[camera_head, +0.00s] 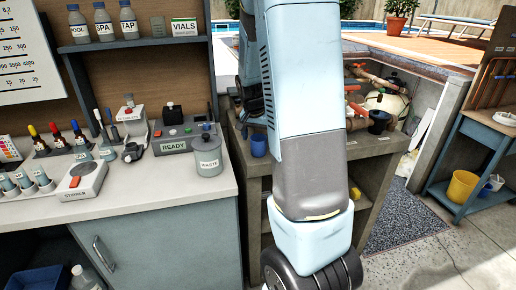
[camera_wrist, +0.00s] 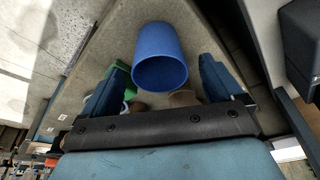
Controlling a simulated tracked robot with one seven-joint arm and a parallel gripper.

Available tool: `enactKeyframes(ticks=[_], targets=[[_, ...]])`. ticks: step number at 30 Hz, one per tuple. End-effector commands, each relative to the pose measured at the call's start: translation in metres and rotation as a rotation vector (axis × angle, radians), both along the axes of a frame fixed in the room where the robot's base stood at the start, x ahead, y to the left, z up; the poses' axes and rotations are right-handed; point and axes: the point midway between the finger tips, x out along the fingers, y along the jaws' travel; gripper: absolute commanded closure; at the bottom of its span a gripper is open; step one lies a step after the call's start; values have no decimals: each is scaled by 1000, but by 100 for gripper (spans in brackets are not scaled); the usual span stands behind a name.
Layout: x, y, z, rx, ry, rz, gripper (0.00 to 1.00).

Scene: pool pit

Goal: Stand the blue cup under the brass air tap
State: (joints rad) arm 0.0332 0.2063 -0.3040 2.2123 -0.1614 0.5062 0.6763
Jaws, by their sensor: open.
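The blue cup (camera_head: 258,145) stands on the grey bench in the head view, just left of my large pale-blue arm link. In the wrist view the blue cup (camera_wrist: 160,55) is large, its rim facing the camera. My gripper (camera_wrist: 160,66) is open, with one dark blue finger on each side of the cup's near end. I cannot tell whether either finger touches it. In the head view my gripper is not clearly visible behind my arm. I cannot make out the brass air tap; my arm covers part of the bench area.
Left of the bench, a counter (camera_head: 130,207) carries a waste canister (camera_head: 208,157), a stirrer (camera_head: 82,183) and small bottles. Orange pipework (camera_head: 357,104) and a black pot (camera_head: 379,121) are right of my arm. A blue cart (camera_head: 470,165) holds a yellow bucket (camera_head: 462,187).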

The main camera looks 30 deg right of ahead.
Motion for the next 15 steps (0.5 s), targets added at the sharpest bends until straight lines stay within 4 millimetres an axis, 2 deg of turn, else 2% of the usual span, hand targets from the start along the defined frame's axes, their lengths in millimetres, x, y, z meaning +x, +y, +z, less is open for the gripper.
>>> enactKeyframes(ticks=[4,13,15], targets=[[3,-3,-14,0,1,-1,7],[4,-4,-17,0,-2,-1,7],[4,-4,-17,0,-2,-1,12]])
